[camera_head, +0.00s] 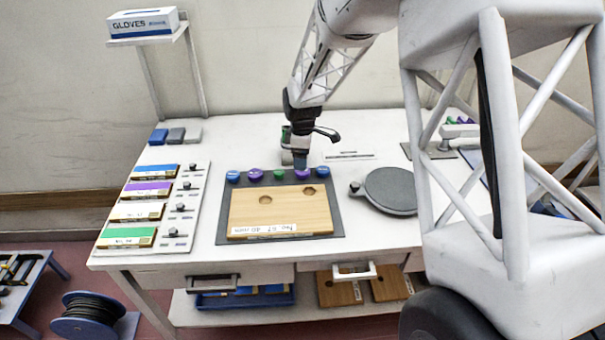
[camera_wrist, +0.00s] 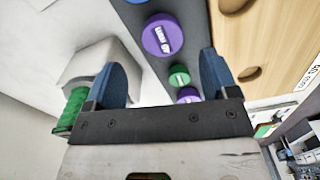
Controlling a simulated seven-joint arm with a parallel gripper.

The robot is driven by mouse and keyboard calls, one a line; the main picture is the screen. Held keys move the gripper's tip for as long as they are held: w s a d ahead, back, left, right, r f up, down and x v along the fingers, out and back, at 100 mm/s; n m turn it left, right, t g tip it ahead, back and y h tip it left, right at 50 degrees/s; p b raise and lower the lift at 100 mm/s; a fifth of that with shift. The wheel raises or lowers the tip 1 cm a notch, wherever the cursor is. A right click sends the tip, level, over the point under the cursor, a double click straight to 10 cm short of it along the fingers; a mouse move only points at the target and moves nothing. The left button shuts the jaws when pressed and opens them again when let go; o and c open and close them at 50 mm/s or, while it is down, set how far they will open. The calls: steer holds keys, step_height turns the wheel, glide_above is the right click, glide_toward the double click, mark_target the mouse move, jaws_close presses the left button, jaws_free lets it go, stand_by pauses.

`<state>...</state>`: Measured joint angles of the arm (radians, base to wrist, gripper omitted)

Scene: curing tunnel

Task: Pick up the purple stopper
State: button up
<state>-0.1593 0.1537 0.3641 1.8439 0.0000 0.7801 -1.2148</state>
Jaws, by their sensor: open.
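Two purple stoppers stand in a row of coloured stoppers along the back strip of a dark mat. In the head view one purple stopper (camera_head: 255,175) is left of the green stopper (camera_head: 279,174), the other purple stopper (camera_head: 302,174) right of it. My gripper (camera_head: 300,163) hangs just behind the right one, pointing down. In the wrist view my gripper (camera_wrist: 164,80) is open, with blue fingers apart and nothing held. A large purple stopper (camera_wrist: 162,37) shows beyond the fingertips; the green one (camera_wrist: 179,76) and a partly hidden purple one (camera_wrist: 188,95) show between the fingers.
Blue stoppers (camera_head: 233,176) end the row. A round dark plate (camera_head: 391,190) is to the right, a label rack (camera_head: 183,210) to the left. A pale block (camera_wrist: 100,65) is near one finger.

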mark_target(303, 174)
steer(key=shift+s+d+f, duration=0.1)
steer(key=shift+f, duration=1.2)
steer(key=shift+s+f, duration=0.1)
steer(key=shift+f, duration=1.2)
steer(key=c, duration=1)
